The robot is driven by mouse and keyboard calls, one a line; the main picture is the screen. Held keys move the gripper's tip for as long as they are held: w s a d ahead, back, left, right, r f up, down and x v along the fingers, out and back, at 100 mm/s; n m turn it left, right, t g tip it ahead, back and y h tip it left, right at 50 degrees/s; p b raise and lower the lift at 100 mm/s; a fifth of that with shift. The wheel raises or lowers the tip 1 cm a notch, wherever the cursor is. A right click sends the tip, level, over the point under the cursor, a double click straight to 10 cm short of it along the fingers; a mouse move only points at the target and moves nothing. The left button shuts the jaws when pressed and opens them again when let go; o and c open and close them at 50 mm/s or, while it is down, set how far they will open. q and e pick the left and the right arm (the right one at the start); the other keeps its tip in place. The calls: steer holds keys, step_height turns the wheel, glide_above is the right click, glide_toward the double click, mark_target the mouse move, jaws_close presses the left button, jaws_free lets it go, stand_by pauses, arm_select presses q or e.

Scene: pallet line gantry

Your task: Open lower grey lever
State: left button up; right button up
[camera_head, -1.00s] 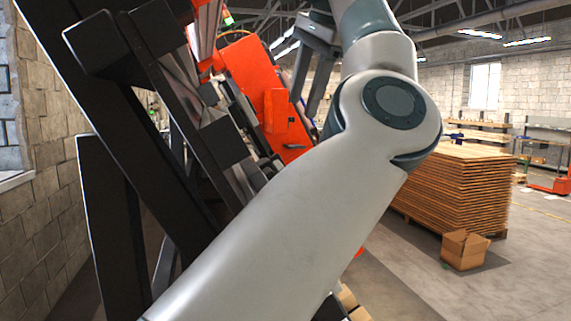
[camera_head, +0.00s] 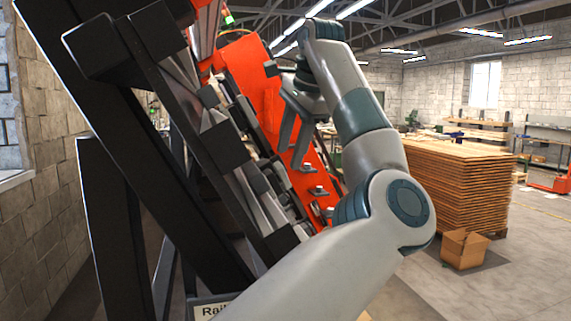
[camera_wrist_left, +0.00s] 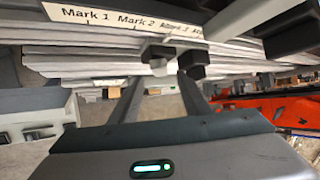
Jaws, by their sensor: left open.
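My left gripper (camera_head: 290,158) hangs in front of the orange panel (camera_head: 262,92), its two fingers apart and nothing visible between them. A light grey bar (camera_wrist_left: 245,14) slants at the top of that view. I cannot tell which of these parts is the lower grey lever. My right gripper is in neither view.
The dark slanted frame (camera_head: 120,150) fills the left. A white strip with "Mark" labels (camera_wrist_left: 120,20) runs along the rail in the wrist view. A wood stack (camera_head: 460,185) and a cardboard box (camera_head: 465,250) stand right, with open floor beside them.

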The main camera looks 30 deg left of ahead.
mark_target(283, 176)
arm_select(q)
steer(key=shift+p+x, duration=0.75)
steer(key=shift+x, duration=1.85)
steer(key=c, duration=1.1)
